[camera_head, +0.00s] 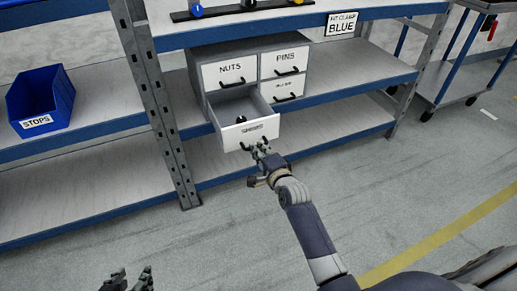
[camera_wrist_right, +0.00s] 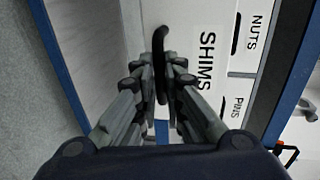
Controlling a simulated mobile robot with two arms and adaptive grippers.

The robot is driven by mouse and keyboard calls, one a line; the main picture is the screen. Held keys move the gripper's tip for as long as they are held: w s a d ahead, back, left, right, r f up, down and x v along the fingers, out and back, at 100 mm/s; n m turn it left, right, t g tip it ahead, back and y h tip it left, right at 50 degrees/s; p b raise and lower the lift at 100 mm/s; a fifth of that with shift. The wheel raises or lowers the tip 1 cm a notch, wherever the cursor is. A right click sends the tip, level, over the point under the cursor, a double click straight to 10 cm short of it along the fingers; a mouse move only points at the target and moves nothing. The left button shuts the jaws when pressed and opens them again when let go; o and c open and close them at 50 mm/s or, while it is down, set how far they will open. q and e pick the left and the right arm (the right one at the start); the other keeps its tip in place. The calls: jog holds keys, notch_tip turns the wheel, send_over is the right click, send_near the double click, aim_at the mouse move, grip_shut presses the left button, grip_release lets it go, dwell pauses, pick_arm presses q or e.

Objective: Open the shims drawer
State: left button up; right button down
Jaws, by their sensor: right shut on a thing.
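The shims drawer (camera_head: 235,134) is the lower-left drawer of a small grey cabinet, and it stands pulled out with its inside showing. Its white front (camera_wrist_right: 185,20) with the word SHIMS fills the upper middle of the right wrist view. My right gripper (camera_head: 260,150) is at the drawer front, shut on the black handle (camera_wrist_right: 158,45), which runs between its fingers. The gripper hides part of the handle in the head view. My left gripper (camera_head: 130,279) is at the bottom left, away from the cabinet, with its fingers apart and nothing seen between them.
The nuts drawer (camera_head: 230,69), the pins drawer (camera_head: 284,62) and another drawer (camera_head: 283,89) are closed. A small dark thing (camera_head: 241,119) lies in the open drawer. A metal post (camera_head: 160,100) stands left of the cabinet. A blue stops bin (camera_head: 40,98) sits on the left shelf. Floor in front is clear.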

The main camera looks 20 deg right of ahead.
jog(key=c, duration=1.7)
grip_release()
jog(key=v, duration=1.2)
jog(key=shift+a, duration=0.1)
